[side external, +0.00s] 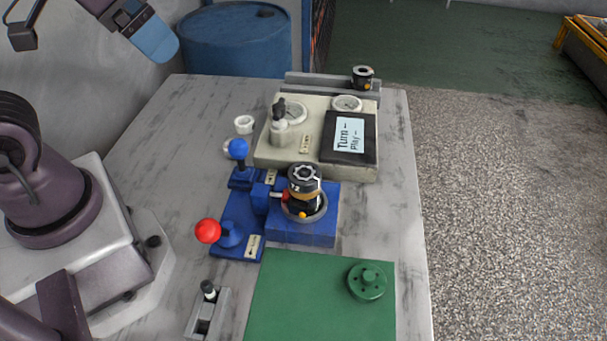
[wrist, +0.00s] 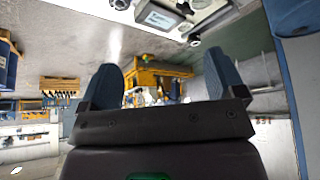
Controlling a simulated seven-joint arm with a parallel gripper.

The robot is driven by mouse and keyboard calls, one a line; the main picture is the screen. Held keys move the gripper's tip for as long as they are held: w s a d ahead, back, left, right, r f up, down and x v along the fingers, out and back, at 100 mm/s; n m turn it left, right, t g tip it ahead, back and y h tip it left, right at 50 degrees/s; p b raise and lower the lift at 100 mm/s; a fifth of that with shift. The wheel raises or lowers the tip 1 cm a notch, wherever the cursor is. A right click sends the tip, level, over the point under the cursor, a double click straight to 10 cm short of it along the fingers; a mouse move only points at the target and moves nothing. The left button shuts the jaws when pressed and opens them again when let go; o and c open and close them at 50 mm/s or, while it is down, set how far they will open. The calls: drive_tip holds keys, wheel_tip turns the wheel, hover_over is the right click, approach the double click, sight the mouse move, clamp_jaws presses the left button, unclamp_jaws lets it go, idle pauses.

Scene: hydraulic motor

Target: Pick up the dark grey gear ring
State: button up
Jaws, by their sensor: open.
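A dark ring with a toothed, gear-shaped opening, which looks like the dark grey gear ring (side external: 304,185), sits on top of a stack in the blue fixture (side external: 315,229) at the table's middle. A brass-coloured band and a grey round base show below it. My gripper (side external: 158,42) is at the upper left of the side view, high and well away from the ring; only part of it shows there. In the wrist view my gripper (wrist: 163,70) has its two blue fingers wide apart with nothing between them. The ring cannot be made out in the wrist view.
Left of the stack stand levers with a red ball (side external: 207,231) and a blue ball (side external: 238,148). Behind is a beige box (side external: 265,154) with gauges and a dark screen. In front lies a green plate (side external: 300,300) with a green round part (side external: 367,281).

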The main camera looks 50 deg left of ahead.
drive_tip(key=m+g, duration=0.6)
drive_tip(key=m, duration=1.3)
hover_over(304, 169)
wheel_tip(304, 169, down, 12)
wheel_tip(304, 169, down, 6)
drive_tip(key=shift+s+a+f, duration=0.1)
drive_tip(key=shift+a+f, duration=0.05)
drive_tip(key=shift+f, duration=0.1)
drive_tip(key=shift+d+f, duration=0.2)
drive_tip(key=shift+f, duration=2.75)
drive_tip(key=shift+c, duration=0.5)
